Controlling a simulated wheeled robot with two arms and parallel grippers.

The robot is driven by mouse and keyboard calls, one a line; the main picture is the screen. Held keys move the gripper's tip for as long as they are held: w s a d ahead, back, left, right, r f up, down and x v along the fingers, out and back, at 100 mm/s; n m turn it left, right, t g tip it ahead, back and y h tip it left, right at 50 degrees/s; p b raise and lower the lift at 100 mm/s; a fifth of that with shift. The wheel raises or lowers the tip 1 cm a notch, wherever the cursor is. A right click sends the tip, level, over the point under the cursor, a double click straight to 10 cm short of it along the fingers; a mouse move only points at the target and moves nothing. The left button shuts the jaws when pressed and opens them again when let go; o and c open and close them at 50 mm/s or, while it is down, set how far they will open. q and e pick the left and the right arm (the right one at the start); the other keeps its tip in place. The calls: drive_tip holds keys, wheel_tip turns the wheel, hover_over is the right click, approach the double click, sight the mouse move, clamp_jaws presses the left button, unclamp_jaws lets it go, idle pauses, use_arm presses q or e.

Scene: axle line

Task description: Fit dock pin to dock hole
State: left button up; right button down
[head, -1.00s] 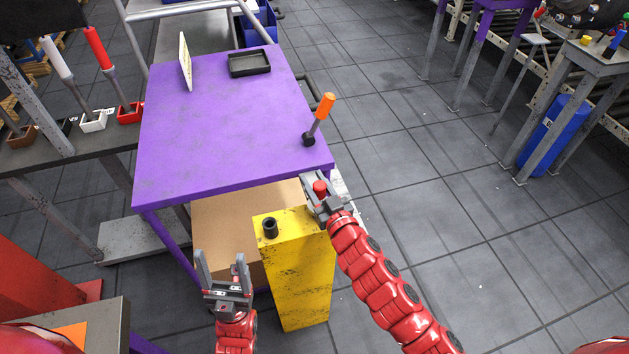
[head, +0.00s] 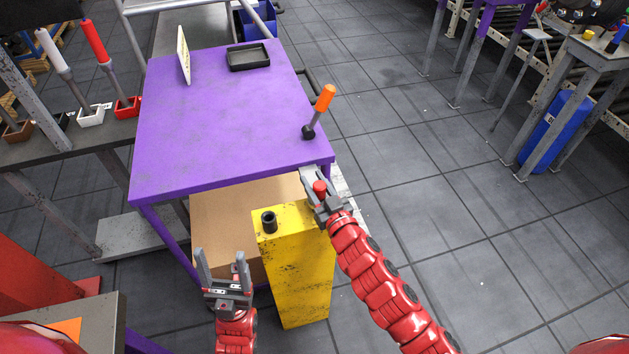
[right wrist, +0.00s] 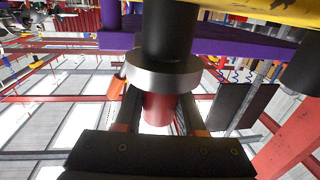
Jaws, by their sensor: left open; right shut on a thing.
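The dock pin (head: 320,188) shows a red head between the jaws of my right gripper (head: 321,200). In the right wrist view its red part (right wrist: 160,108) and silver collar (right wrist: 164,75) sit at my right gripper (right wrist: 160,118), shut on it. A black cylinder (right wrist: 169,28) adjoins the collar; I cannot tell whether it is the pin's shank or a socket. The black dock hole (head: 269,221) stands on the left part of the yellow post's top (head: 295,275). My right gripper is over the post's back right corner. My left gripper (head: 223,268) is open and empty, left of the post.
A purple table (head: 215,130) stands right behind the post, with an orange-handled lever (head: 323,100) near its front right corner and a black tray (head: 249,57) at the back. A cardboard box (head: 225,222) is under it.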

drive_tip(key=shift+f+b, duration=0.3)
drive_tip(key=shift+f, duration=0.15)
drive_tip(key=shift+c, duration=2.2)
unclamp_jaws()
drive_tip(key=b+v, duration=0.1)
drive_tip(key=v, duration=0.7)
drive_tip(key=shift+s+d, duration=0.25)
drive_tip(key=shift+s, duration=0.1)
drive_tip(key=p, duration=0.1)
approach(323, 197)
drive_tip(key=shift+v, duration=1.55)
drive_tip(key=shift+a, duration=0.15)
drive_tip(key=shift+r, duration=0.1)
